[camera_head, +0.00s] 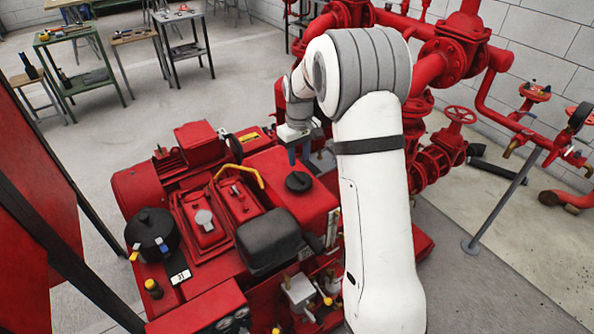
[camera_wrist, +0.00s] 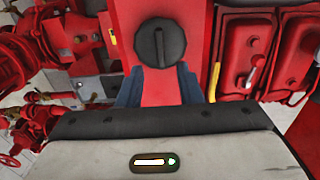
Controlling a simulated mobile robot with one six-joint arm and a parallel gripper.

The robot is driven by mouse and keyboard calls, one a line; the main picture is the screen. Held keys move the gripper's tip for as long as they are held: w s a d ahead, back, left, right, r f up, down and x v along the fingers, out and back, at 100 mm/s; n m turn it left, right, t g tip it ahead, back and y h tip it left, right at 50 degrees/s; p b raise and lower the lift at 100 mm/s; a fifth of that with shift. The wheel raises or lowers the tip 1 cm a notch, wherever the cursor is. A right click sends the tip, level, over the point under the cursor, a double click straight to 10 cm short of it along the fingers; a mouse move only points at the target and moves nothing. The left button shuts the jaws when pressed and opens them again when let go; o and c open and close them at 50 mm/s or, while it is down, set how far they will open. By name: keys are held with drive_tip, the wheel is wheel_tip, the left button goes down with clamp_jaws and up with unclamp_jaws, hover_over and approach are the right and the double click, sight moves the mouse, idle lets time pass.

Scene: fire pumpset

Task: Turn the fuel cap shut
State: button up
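The fuel cap (camera_head: 298,181) is a round black cap on top of a red tank (camera_head: 312,203). In the wrist view the fuel cap (camera_wrist: 159,42) shows whole, with a raised bar running up and down the picture. It looks seated on the tank; how tight it is I cannot tell. My gripper (camera_head: 299,154) is behind the cap in the head view, pointing down. In the wrist view my gripper (camera_wrist: 160,88) has its two blue fingers apart, with only red tank surface showing between them. The cap lies beyond the fingertips, clear of them.
A yellow curved handle (camera_head: 240,172) and a black rounded housing (camera_head: 268,240) stand left of the tank. Red pipes and valves (camera_head: 440,150) crowd the right. Tables with tools (camera_head: 75,60) stand far back left, with open floor before them.

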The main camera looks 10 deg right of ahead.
sight(299, 176)
wheel_tip(299, 176, down, 7)
drive_tip(key=shift+r+p, duration=0.15)
drive_tip(key=shift+p, duration=0.15)
drive_tip(key=shift+c, duration=0.5)
